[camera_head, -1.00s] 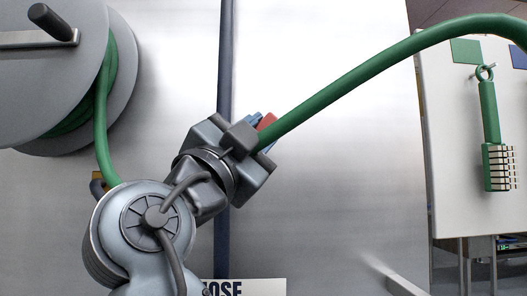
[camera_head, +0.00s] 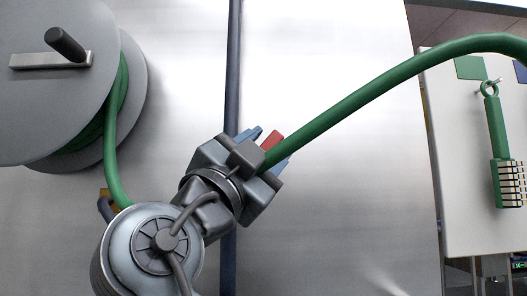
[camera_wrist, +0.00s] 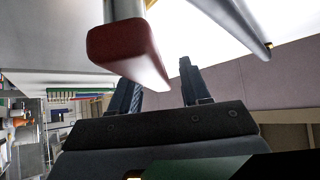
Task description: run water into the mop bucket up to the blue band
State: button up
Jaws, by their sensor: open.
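My gripper (camera_head: 266,149) is in the middle of the head view, in front of a pale metal panel, with its bluish fingers spread. A red block-like end (camera_head: 271,140) shows between the fingers there. In the wrist view the red end (camera_wrist: 128,50) sits on a grey bar, in front of and partly between my open fingers (camera_wrist: 160,82). I cannot tell whether they touch it. A green hose (camera_head: 370,88) crosses in front of part of my gripper and rises to the right. The mop bucket, its blue band and any water are not in view.
A grey hose reel (camera_head: 45,110) with green hose wound on it stands at the upper left. A dark vertical pipe (camera_head: 233,60) runs down the panel (camera_head: 340,210) behind my gripper. A green brush (camera_head: 491,130) hangs on a white board (camera_head: 460,210) at the right.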

jog(key=b+v, duration=0.1)
jog(key=v, duration=0.7)
jog(key=shift+w, duration=0.1)
dwell(0.4)
